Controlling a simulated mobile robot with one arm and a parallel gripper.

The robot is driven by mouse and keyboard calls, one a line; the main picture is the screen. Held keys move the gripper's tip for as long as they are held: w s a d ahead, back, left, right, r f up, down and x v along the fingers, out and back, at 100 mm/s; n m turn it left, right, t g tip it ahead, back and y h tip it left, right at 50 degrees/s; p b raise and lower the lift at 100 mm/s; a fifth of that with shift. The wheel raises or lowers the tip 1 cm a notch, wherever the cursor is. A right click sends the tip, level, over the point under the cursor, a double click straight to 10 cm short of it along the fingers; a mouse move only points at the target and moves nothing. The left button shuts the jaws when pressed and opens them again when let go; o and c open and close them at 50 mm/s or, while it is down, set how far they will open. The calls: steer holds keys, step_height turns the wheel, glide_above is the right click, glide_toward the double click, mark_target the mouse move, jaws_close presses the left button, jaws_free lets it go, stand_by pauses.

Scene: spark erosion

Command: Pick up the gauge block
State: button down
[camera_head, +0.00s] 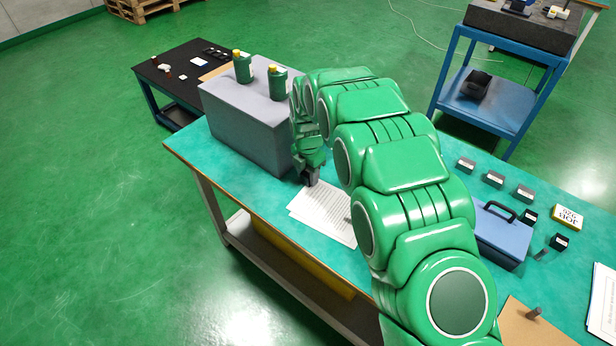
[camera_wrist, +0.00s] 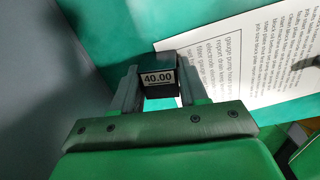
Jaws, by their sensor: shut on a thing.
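The gauge block (camera_wrist: 159,77) is a small dark block with a white label reading 40.00, seen in the wrist view. My gripper (camera_wrist: 160,88) has one finger on each side of it and is shut on it. In the head view my gripper (camera_head: 311,178) points down at the teal bench top (camera_head: 262,192), beside the printed sheet. The block cannot be told apart from the fingers there. I cannot tell whether it touches the bench.
A grey box (camera_head: 240,128) with two green bottles stands just left of my gripper. A printed sheet (camera_head: 325,212) lies close by on the right. A blue case (camera_head: 503,235) and several small dark blocks are farther right, beyond my arm.

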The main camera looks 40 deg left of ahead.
mark_target(308, 174)
steer(key=shift+r, duration=0.15)
step_height(308, 174, up, 3)
steer(key=shift+s+d+r, duration=0.3)
steer(key=shift+d+r, duration=0.05)
steer(key=shift+r, duration=0.15)
steer(key=s+d+r, duration=0.8)
steer(key=d, duration=0.2)
steer(key=shift+s+r, duration=0.2)
steer(key=shift+r, duration=0.2)
